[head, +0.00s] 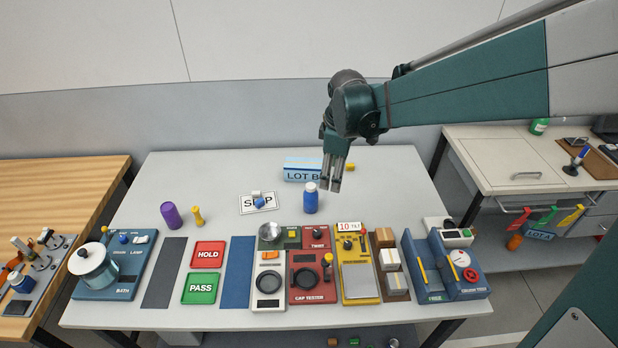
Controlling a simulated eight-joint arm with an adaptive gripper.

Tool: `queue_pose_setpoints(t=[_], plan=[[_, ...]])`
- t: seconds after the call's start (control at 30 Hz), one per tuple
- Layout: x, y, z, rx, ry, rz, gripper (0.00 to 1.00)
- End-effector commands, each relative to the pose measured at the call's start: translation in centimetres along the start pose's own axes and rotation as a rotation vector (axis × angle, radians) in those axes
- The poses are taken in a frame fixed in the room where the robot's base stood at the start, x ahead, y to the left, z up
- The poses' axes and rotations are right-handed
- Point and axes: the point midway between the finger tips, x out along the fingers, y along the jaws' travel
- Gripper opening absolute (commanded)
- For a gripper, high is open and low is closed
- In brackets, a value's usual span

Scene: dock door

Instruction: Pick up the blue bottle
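The blue bottle (311,202) with a white cap stands upright on the grey table, near its middle, just behind the red cap tester. My gripper (331,187) hangs with its fingers pointing down, just right of the bottle's cap in the picture. Its two fingers look apart with a narrow gap and nothing shows between them. The gripper appears above the table; I cannot tell its exact height or whether it is nearer or farther than the bottle. The bottle is not hidden.
A light-blue LOT B box (301,170) lies behind the bottle. A SHIP card (247,205) with small items lies to the left, then a purple cylinder (171,215). The cap tester (313,281) and other stations line the front edge. The table's back right is mostly clear.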

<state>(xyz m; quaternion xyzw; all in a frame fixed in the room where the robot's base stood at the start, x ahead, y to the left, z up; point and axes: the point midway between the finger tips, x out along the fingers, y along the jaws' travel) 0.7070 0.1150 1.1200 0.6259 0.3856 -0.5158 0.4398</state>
Motion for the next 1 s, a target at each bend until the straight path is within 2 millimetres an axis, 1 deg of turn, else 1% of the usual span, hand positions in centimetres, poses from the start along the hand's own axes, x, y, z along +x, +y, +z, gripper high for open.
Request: queue_pose_setpoints(t=[0.03,0.2,0.5,0.7,0.8,1.0], plan=[[0.7,0.5,-0.6,-0.026,-0.003,-0.008,0.51],[3.2,1.6,-2.3,-0.126,-0.016,-0.042,0.51],[7.9,3.1,-5.2,-0.304,-0.033,-0.103,0.51],[10.9,3.7,-6.8,-0.409,-0.04,-0.142,0.51],[12.1,3.8,-7.4,-0.447,-0.041,-0.156,0.51],[13.1,4.0,-7.9,-0.484,-0.042,-0.169,0.51]])
